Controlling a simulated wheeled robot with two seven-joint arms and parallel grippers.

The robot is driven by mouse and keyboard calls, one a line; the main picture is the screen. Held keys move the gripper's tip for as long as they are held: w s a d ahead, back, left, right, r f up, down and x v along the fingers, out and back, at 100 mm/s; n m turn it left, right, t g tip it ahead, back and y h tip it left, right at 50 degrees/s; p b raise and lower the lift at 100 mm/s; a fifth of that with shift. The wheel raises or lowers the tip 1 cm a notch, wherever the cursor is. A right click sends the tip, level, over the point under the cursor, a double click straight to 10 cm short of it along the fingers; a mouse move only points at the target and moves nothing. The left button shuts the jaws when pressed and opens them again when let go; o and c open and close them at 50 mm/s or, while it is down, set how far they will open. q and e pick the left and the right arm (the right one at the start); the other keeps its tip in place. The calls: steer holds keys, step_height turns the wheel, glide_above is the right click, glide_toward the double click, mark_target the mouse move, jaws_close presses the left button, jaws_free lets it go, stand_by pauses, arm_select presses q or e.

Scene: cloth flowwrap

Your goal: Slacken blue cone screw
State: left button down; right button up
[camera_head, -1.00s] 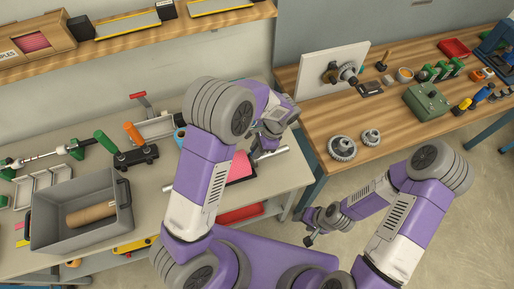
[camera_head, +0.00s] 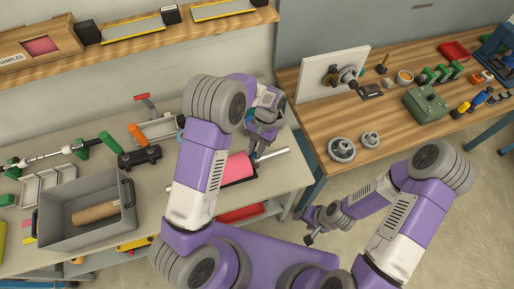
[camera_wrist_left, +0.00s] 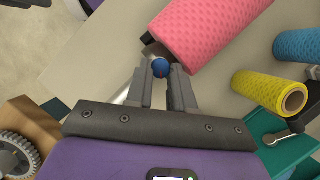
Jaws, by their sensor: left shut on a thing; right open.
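The blue cone screw (camera_wrist_left: 160,68) shows in the left wrist view as a small blue knob between my left gripper's fingertips, at the end of the pink roll. My left gripper (camera_wrist_left: 162,74) is shut on it. In the head view my left gripper (camera_head: 256,152) is at the right end of the pink roll (camera_head: 236,168), by the silver shaft (camera_head: 272,153); the knob is too small to tell there. The pink roll also shows in the left wrist view (camera_wrist_left: 205,25). My right gripper (camera_head: 309,238) hangs low, away from both tables, open and empty.
A blue roll (camera_wrist_left: 298,46) and a yellow roll (camera_wrist_left: 268,92) lie nearby in the left wrist view. A grey bin (camera_head: 130,190) with a brown roll stands at the left. Gears (camera_head: 342,150) lie on the wooden bench (camera_head: 400,125) to the right.

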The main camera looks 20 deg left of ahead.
arm_select(q)
steer(key=shift+n, duration=0.3)
steer(key=c, duration=1)
jaws_free()
steer(key=shift+p+v, duration=0.35)
steer(key=shift+v, duration=3.45)
